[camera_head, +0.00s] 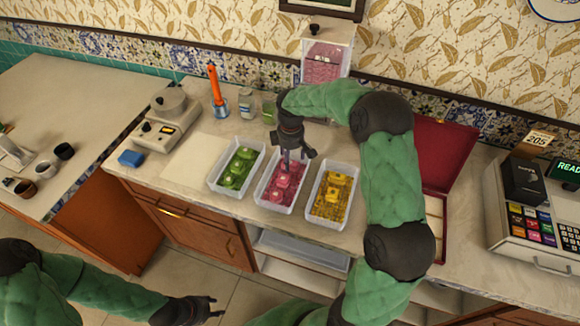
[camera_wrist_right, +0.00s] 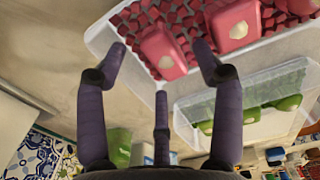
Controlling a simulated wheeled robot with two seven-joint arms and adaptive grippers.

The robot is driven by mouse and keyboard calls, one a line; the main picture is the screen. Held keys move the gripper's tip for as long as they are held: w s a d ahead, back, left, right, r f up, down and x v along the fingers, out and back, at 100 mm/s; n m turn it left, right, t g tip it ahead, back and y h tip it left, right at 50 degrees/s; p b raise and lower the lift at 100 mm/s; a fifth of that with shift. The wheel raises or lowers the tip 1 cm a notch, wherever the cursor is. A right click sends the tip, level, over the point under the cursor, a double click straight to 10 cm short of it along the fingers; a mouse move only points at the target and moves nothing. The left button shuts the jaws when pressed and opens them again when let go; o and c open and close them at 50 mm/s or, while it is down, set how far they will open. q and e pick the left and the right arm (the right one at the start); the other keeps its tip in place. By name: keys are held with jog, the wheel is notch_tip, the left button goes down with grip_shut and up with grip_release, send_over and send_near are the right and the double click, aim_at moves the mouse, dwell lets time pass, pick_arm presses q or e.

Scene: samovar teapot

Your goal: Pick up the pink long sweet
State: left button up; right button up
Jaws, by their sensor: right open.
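Pink sweets (camera_head: 276,195) with pale tops lie on small red pieces in a clear bin (camera_head: 260,203), the middle of three. In the right wrist view, one pink sweet (camera_wrist_right: 164,54) lies beyond the fingertips and another pink sweet (camera_wrist_right: 237,24) lies to its right. I cannot tell for sure which is the long one. My right gripper (camera_head: 291,160) is above the back part of this bin, pointing down, open and empty. Its spread fingers also show in the wrist view (camera_wrist_right: 160,62). My left gripper (camera_head: 214,306) is low at the front, away from the counter, its fingers apart and empty.
A bin of green sweets (camera_head: 238,168) stands left of the pink one, a bin of yellow sweets (camera_head: 332,197) right. An open red box (camera_head: 447,150) and a cash register (camera_head: 540,225) stand further right. A scale (camera_head: 168,125) and blue block (camera_head: 130,158) are left.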

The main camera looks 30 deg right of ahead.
notch_tip(320, 180, down, 2)
jog(key=shift+f, duration=0.2)
jog(key=c, duration=1.1)
jog(key=shift+c, duration=0.3)
jog(key=shift+r, duration=0.1)
jog(key=shift+r, duration=0.5)
notch_tip(320, 180, up, 2)
jog(key=shift+r+p, duration=0.1)
jog(key=shift+p, duration=0.25)
jog(key=s+a+r+p, duration=0.2)
jog(key=s+r+p, duration=0.1)
jog(key=s+r, duration=0.6)
jog(key=s, duration=0.4)
jog(key=shift+s+a+r, duration=0.3)
jog(key=shift+s+r, duration=0.05)
jog(key=shift+s, duration=0.05)
